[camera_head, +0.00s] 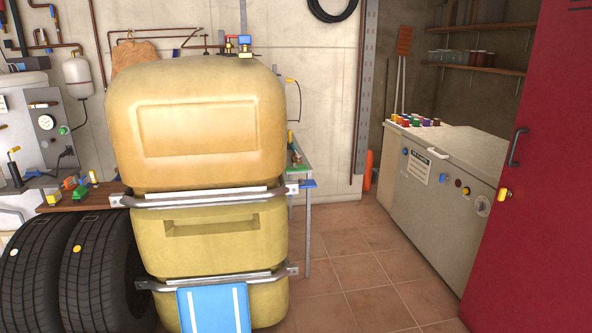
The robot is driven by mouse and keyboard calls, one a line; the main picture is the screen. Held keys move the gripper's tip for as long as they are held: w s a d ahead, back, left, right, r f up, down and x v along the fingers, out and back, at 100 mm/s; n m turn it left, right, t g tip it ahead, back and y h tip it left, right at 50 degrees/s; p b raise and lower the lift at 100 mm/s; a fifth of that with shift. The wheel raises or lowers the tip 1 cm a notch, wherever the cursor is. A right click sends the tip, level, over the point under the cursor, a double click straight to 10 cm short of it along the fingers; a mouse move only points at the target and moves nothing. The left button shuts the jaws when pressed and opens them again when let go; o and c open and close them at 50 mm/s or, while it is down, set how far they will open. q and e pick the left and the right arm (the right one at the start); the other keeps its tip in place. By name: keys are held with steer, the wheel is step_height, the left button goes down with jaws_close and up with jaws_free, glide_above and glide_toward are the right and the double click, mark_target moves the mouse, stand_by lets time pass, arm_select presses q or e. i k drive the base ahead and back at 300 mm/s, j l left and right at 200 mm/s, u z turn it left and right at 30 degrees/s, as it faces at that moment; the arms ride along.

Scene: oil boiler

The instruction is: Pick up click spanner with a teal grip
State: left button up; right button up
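I cannot make out a click spanner with a teal grip in the head view. Several small coloured items, including a green one (81,193) and a yellow one (54,197), lie on a wooden board (58,207) at the left; they are too small to identify surely. A workbench (306,172) with a greenish top and small items on it is mostly hidden behind the big yellow tank. Neither of my grippers is in view.
The yellow tank (200,105) with metal straps stands close in the middle. Two tyres (97,270) stand at left below the board. A white chest freezer (440,185) and a red door (540,170) are at right. Tiled floor (365,265) between them is clear.

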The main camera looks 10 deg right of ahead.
mark_target(297, 157)
steer(key=i+l, duration=0.4)
steer(key=i, duration=0.15)
steer(key=i+l, duration=0.4)
steer(key=i, duration=0.2)
steer(key=i+l, duration=0.35)
steer(key=i, duration=0.2)
steer(key=i+l+u, duration=0.15)
steer(key=u, duration=0.25)
steer(key=i+l+u, duration=0.15)
steer(key=u, duration=0.3)
steer(key=l+u, duration=0.25)
steer(key=u, duration=0.15)
steer(key=i+l+u, duration=0.1)
steer(key=l+u, duration=0.55)
steer(key=l, duration=0.7)
steer(key=l+u, duration=0.2)
steer(key=l, duration=0.75)
steer(key=l+u, duration=0.25)
steer(key=l, duration=0.7)
steer(key=k, duration=0.05)
